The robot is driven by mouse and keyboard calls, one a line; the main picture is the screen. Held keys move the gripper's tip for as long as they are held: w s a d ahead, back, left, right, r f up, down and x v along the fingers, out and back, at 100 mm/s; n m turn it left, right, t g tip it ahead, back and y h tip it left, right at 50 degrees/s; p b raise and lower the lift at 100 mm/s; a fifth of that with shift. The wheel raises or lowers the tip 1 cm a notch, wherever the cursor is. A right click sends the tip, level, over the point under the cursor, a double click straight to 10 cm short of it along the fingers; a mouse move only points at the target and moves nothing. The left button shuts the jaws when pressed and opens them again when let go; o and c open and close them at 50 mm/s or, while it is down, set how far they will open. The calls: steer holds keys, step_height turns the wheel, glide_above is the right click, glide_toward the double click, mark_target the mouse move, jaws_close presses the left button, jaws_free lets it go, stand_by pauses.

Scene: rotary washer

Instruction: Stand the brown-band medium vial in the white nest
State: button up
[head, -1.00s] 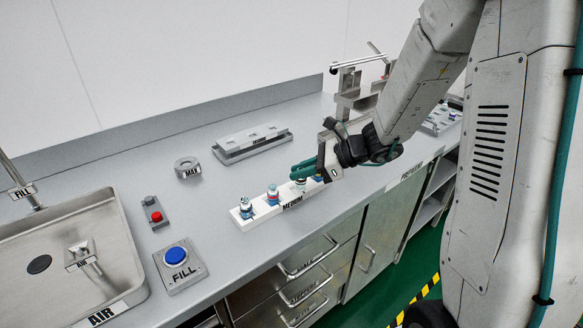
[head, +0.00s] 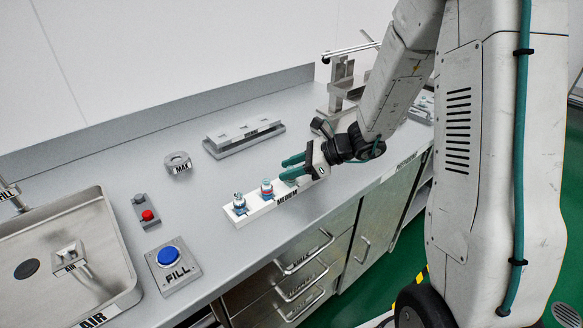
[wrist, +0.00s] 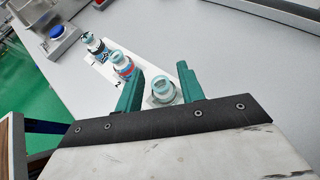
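A white rack labelled MEDIUM (head: 257,213) stands near the counter's front edge and holds a row of vials. A blue-banded vial (head: 239,204) is at its left end, with a red-and-blue-marked vial (head: 267,189) beside it. Both also show in the wrist view, the blue one (wrist: 95,44) farther off than the red one (wrist: 123,66). My gripper (head: 291,168) is over the right part of the rack, fingers spread. In the wrist view a clear-topped vial (wrist: 162,91) shows in the gap between my fingers (wrist: 160,84); I cannot tell its band colour or any contact. The brown band is not discernible.
A long grey holder (head: 243,138) and a round MAX piece (head: 178,163) lie behind the rack. A red button (head: 147,215), the blue FILL button (head: 169,256) and a sink (head: 107,250) are at left. The counter between rack and holder is clear.

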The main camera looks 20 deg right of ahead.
steer(key=v, duration=1.2)
steer(key=s+a+r+n+g+h, duration=0.2)
steer(key=s+a+r+n+g, duration=0.1)
steer(key=s+a+r+n, duration=0.25)
steer(key=s+a+r+n+g+h, duration=0.2)
steer(key=s+a+n, duration=0.2)
steer(key=s+n, duration=0.35)
steer(key=s+d+r+n+h, duration=0.1)
steer(key=s+n+h, duration=0.2)
steer(key=s+n, duration=0.2)
steer(key=s+d+r+n+h, duration=0.2)
steer(key=s+n+h, duration=0.1)
steer(key=s+n, duration=0.2)
steer(key=shift+s+d+r+t+h, duration=0.3)
steer(key=shift+s+t+h, duration=0.1)
steer(key=shift+s, duration=0.75)
